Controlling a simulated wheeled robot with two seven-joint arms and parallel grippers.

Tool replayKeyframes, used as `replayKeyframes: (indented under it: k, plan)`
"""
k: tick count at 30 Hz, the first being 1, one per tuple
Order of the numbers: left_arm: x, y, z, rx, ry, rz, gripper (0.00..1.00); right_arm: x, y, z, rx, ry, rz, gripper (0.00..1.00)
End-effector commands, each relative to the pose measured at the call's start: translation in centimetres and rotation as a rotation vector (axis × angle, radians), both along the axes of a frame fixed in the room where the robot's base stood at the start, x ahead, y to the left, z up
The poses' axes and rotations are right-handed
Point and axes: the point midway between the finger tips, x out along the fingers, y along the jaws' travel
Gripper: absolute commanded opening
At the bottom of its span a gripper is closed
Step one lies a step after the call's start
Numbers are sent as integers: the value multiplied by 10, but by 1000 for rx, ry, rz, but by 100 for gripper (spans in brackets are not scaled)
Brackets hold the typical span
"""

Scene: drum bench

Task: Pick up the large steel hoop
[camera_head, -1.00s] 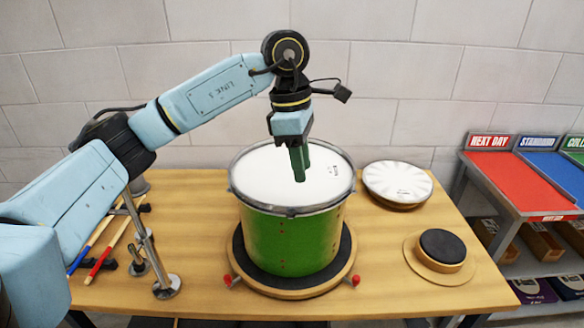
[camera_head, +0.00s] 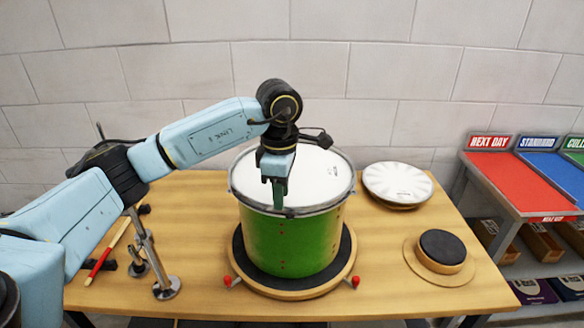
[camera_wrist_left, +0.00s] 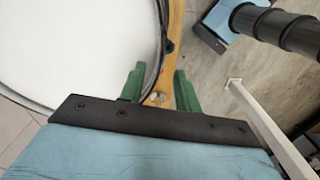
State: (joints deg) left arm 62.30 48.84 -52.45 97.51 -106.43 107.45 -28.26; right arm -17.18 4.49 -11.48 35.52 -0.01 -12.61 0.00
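The large steel hoop (camera_head: 322,210) is a grey metal ring around the top of a green drum (camera_head: 292,243), edging its white head (camera_head: 315,180). My left gripper (camera_head: 279,203) points down at the near rim of the drum, left of the rim's middle. In the left wrist view, its two green fingers (camera_wrist_left: 158,78) are spread apart. The hoop's edge (camera_wrist_left: 161,35) runs down towards the gap between them. I cannot tell whether either finger touches it. My right gripper is in neither view.
The drum stands on a round dark-topped base (camera_head: 347,262) with red knobs. A spare white drumhead (camera_head: 397,182) lies right of it, and a black round pad (camera_head: 442,247) nearer the front right. A metal stand (camera_head: 147,250) and sticks (camera_head: 101,260) are at left.

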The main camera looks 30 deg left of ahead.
Motion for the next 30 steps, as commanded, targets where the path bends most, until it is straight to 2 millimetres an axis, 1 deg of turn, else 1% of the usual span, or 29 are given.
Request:
replayKeyframes:
  k: [1, 3, 6, 13, 14, 21, 30]
  plan:
    - [-1, 0, -7, 0, 5, -1, 33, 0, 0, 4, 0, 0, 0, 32]
    - [0, 0, -17, 1, 4, -1, 33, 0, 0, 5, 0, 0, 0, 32]
    - [0, -1, -26, -1, 2, -2, 33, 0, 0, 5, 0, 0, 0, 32]
    - [0, -1, -28, 0, 0, -2, 33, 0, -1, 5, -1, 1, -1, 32]
    - [0, -1, -28, 0, 0, -1, 31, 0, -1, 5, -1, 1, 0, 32]
    - [0, -1, -28, 0, 0, -1, 0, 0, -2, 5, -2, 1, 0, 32]
    - [1, 0, -26, -1, -4, -1, 0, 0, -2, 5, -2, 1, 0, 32]
